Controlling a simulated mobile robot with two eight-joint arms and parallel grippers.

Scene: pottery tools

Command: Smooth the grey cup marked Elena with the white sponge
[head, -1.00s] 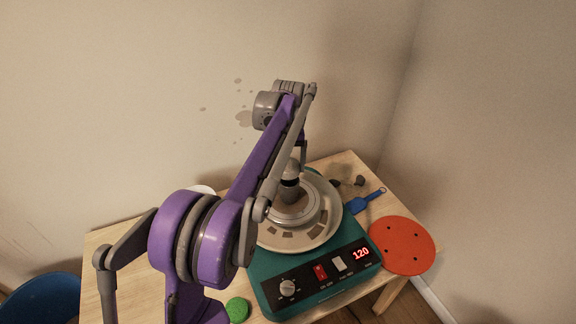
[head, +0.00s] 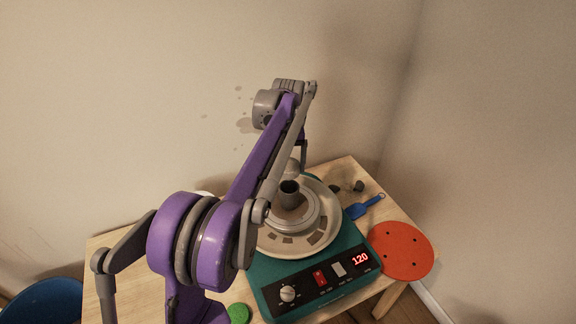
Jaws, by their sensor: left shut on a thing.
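The grey cup (head: 290,198) stands upright near the middle of the wheel head (head: 311,219), its dark open mouth facing up. I cannot read a name on it. My left arm reaches over from the left, and my left gripper (head: 295,170) is just behind and above the cup's rim, partly hidden by my own arm. It is shut on a small pale thing that looks like the white sponge, mostly hidden. I cannot tell whether it touches the cup. My right gripper is not in view.
The teal wheel base (head: 335,285) has a knob, switches and a red display reading 120. An orange-red disc (head: 402,250), a blue tool (head: 363,207), dark lumps (head: 358,186) and a green round piece (head: 238,313) lie around it. A blue bin (head: 45,300) stands at lower left.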

